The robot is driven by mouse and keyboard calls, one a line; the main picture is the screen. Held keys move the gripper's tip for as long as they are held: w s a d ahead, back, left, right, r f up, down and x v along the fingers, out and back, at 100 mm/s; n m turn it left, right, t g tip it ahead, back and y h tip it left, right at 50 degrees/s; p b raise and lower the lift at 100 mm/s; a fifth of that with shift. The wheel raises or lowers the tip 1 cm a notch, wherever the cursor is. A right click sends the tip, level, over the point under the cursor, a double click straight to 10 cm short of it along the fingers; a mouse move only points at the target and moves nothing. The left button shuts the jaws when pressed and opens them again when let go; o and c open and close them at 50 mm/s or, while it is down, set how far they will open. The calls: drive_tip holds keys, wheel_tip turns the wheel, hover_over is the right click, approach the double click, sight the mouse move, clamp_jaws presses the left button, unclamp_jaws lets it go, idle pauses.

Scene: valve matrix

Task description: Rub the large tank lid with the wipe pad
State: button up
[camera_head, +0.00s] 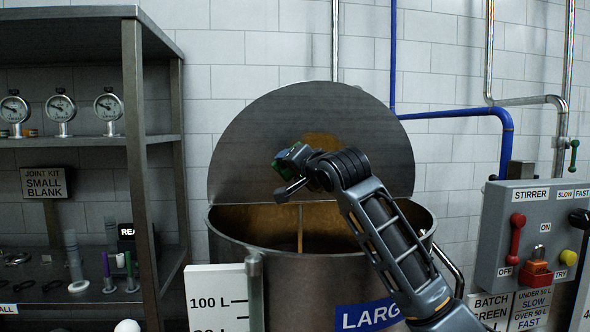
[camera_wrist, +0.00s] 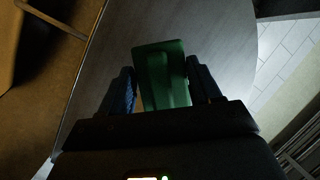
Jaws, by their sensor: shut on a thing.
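The large tank (camera_head: 300,250) stands in the middle of the head view, its label partly hidden by my arm. Its half-round grey metal lid (camera_head: 245,150) stands raised behind the opening, with a yellow-brown patch (camera_head: 322,141) near its middle. My gripper (camera_head: 284,170) is in front of the lid, left of that patch. In the wrist view, my gripper (camera_wrist: 165,85) is shut on the green wipe pad (camera_wrist: 162,75), with a finger on each side. The pad lies over the grey lid surface (camera_wrist: 120,60); I cannot tell whether it touches it.
A dark shelf rack (camera_head: 140,150) with gauges (camera_head: 61,112) stands at the left. A stirrer control box (camera_head: 530,235) with red, black and yellow controls is at the right. A blue pipe (camera_head: 480,112) runs along the wall behind. A rod (camera_head: 300,228) stands in the open tank.

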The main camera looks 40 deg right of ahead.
drive_tip(key=shift+w+d+r, duration=0.15)
drive_tip(key=shift+w+d, duration=0.35)
drive_tip(key=shift+w, duration=0.2)
drive_tip(key=shift+w+d+r, duration=0.15)
drive_tip(key=shift+w+d, duration=0.3)
drive_tip(key=shift+w, duration=0.3)
drive_tip(key=shift+w+d+r, duration=0.15)
drive_tip(key=shift+w+d, duration=0.35)
drive_tip(key=shift+w, duration=0.2)
drive_tip(key=shift+w+d+r, duration=0.2)
drive_tip(key=shift+w+d, duration=0.3)
drive_tip(key=shift+w, duration=0.3)
drive_tip(key=s+d+p, duration=0.2)
drive_tip(key=s+d, duration=0.2)
drive_tip(key=d, duration=0.1)
drive_tip(key=shift+d, duration=0.4)
drive_tip(key=shift+s+d+r+p, duration=0.85)
drive_tip(key=shift+s+d+p, duration=0.65)
drive_tip(key=shift+s+d, duration=1.95)
drive_tip(key=w+a+p, duration=0.2)
drive_tip(key=w+a, duration=0.5)
drive_tip(key=shift+a+f, duration=0.15)
drive_tip(key=shift+a, duration=0.05)
